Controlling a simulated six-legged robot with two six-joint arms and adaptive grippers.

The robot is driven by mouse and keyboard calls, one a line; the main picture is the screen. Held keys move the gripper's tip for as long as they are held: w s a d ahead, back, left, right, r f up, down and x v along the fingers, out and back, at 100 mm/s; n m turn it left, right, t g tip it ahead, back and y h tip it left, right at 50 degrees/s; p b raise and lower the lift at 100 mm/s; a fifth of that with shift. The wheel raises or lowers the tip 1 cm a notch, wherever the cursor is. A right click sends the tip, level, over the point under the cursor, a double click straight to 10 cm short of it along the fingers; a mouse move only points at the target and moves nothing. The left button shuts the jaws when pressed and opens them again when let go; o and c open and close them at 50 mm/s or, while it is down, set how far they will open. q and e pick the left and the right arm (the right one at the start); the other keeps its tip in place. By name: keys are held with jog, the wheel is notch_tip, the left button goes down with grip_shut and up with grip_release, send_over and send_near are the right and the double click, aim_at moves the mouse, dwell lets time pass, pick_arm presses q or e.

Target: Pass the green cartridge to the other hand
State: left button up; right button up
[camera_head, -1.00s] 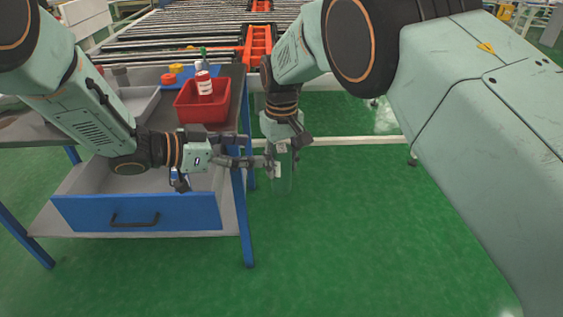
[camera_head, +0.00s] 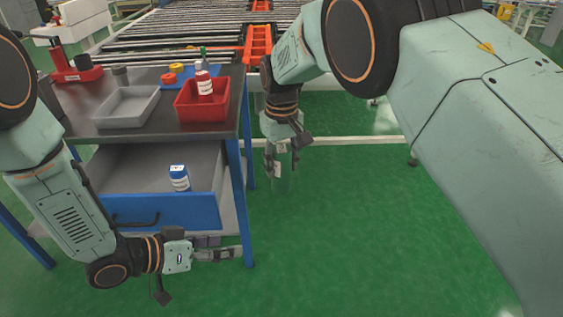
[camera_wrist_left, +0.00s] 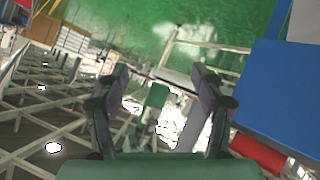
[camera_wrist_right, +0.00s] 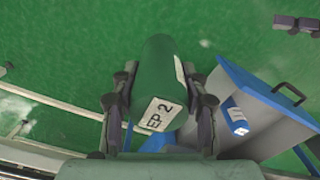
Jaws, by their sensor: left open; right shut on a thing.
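The green cartridge (camera_wrist_right: 158,75) is a cylinder with a white label reading "EP 2" in the right wrist view. My right gripper (camera_wrist_right: 160,105) is shut on it, with a finger on each side. In the head view the cartridge (camera_head: 283,178) hangs upright below my right gripper (camera_head: 281,160), right of the table, its green blending with the floor. My left gripper (camera_head: 232,254) is open and empty, lower and to the left, in front of the drawer. The left wrist view shows its spread fingers (camera_wrist_left: 160,95) with nothing between them.
A roller conveyor (camera_head: 180,40) stands behind. The green floor at right is clear.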

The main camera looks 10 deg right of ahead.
pick_arm(q)
jog(key=s+a+f+n+g+y, duration=0.1)
jog(key=s+a+f+n+y, duration=0.3)
jog(key=s, duration=0.4)
jog(key=s+a+f+n+g+y, duration=0.1)
jog(key=s+a+f+n+y, duration=0.1)
jog(key=s+a+f, duration=0.35)
jog(key=s+a+f+g+y, duration=0.1)
jog(key=s+a+y, duration=0.1)
jog(key=s, duration=0.5)
jog(key=s+a+f+n+g+y, duration=0.1)
jog(key=s+a+g+y, duration=0.1)
jog(key=s+a, duration=0.2)
jog(key=s, duration=0.3)
jog(key=shift+y, duration=0.3)
jog(key=shift+s, duration=0.1)
